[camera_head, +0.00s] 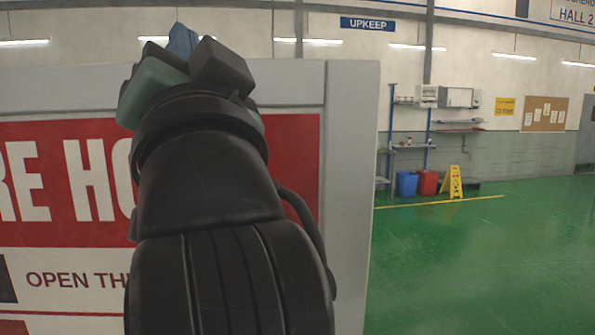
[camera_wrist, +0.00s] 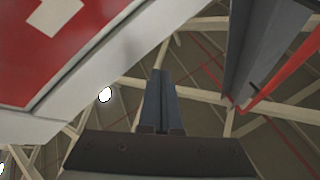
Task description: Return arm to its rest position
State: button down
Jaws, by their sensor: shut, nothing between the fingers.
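My gripper (camera_wrist: 161,75) shows in the wrist view with its two fingers together, shut and empty, against the ceiling. In the head view my dark arm rises from the bottom and stands in front of a red and white sign panel. The far end of the arm is at the top left, and the fingertips cannot be made out clearly there. No mattress shows in either view.
The grey-framed panel with the red sign (camera_head: 95,160) stands close behind my arm; its edge also shows in the wrist view (camera_wrist: 120,75). Open green floor (camera_head: 490,260) lies right. Beyond are blue (camera_head: 406,184) and red bins (camera_head: 427,182) and a yellow floor sign (camera_head: 453,182).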

jog(key=s+d+f+n+t+h, duration=0.1)
jog(key=s+d+f+t+h, duration=0.3)
jog(key=s+d+h, duration=0.5)
notch_tip(320, 180, down, 17)
jog(key=d+t+h+b, duration=0.1)
jog(key=d+b, duration=0.1)
jog(key=b, duration=1.5)
jog(key=shift+w+r, duration=0.2)
jog(key=shift+w, duration=0.1)
